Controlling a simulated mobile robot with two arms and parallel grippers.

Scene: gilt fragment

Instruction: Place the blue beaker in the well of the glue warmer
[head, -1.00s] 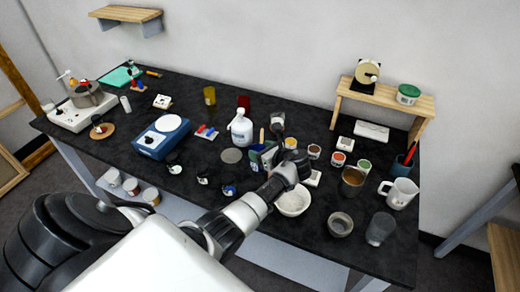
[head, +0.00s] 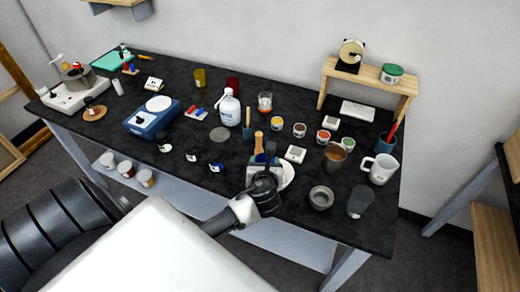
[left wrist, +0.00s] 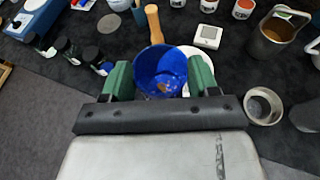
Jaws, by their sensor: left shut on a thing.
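The blue beaker (left wrist: 160,72) is between the two green finger pads of my left gripper (left wrist: 160,80) in the left wrist view, its open top facing the camera. In the head view my left gripper (head: 264,170) is near the table's front edge, in front of a white bowl that it partly covers. The beaker is mostly hidden there. What looks like the glue warmer (head: 66,99), a white box with a round metal part on top, stands at the table's far left end, well away from the gripper. Its well cannot be made out clearly. My right gripper does not show.
A blue device with a white disc (head: 152,117) and several small dark jars stand between gripper and warmer. A white jug (head: 230,108), a wooden-handled tool (head: 259,142) and the white bowl (head: 288,174) are near the gripper. A metal cup (head: 321,198) is to its right.

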